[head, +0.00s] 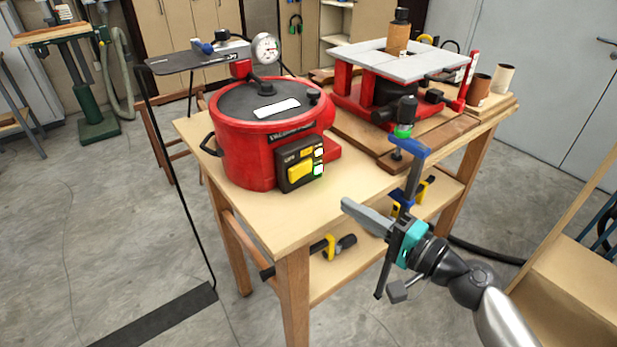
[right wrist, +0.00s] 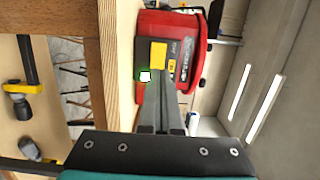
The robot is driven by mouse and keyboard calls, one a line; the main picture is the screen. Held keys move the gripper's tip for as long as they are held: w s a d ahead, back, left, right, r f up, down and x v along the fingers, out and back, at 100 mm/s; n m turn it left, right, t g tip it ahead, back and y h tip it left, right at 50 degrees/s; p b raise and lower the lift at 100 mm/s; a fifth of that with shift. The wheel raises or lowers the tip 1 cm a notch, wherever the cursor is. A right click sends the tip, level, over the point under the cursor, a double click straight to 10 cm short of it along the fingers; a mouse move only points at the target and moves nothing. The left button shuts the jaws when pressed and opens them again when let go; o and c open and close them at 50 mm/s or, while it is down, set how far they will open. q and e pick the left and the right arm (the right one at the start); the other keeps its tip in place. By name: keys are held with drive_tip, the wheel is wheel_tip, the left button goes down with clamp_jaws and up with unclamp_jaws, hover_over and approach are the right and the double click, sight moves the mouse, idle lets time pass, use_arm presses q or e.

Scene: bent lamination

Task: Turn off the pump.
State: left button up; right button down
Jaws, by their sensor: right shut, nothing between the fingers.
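The pump is a red round pot (head: 240,150) with a dark lid and a pressure gauge (head: 265,48), standing on the wooden workbench. Its black control box (head: 285,183) faces the front and carries a wide yellow switch (head: 299,172) and a lit green light (head: 318,169). My right gripper (head: 345,204) is shut and empty, in front of the bench edge, to the right of and below the control box, apart from it. In the right wrist view the closed fingers (right wrist: 158,84) point toward the control box; the yellow switch (right wrist: 158,55) and green light (right wrist: 145,76) show there. My left gripper is out of view.
A red-framed machine with a grey table top (head: 400,62) stands behind right of the pump. A blue-handled clamp (head: 414,165) stands upright at the bench edge near my right gripper. More clamps lie on the lower shelf (head: 345,278). A black stand (head: 170,140) is at the left.

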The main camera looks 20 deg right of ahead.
drive_tip(key=p, duration=0.2)
approach(296, 175)
drive_tip(key=x, duration=0.5)
drive_tip(key=shift+w+d+r, duration=0.1)
drive_tip(key=shift+r, duration=0.1)
drive_tip(key=shift+x, duration=0.9)
drive_tip(key=shift+f, duration=0.1)
drive_tip(key=shift+h+p, duration=0.3)
drive_tip(key=shift+p, duration=0.1)
drive_tip(key=shift+w+m, duration=0.1)
drive_tip(key=shift+m, duration=0.3)
drive_tip(key=shift+a+f, duration=0.1)
drive_tip(key=shift+a, duration=0.15)
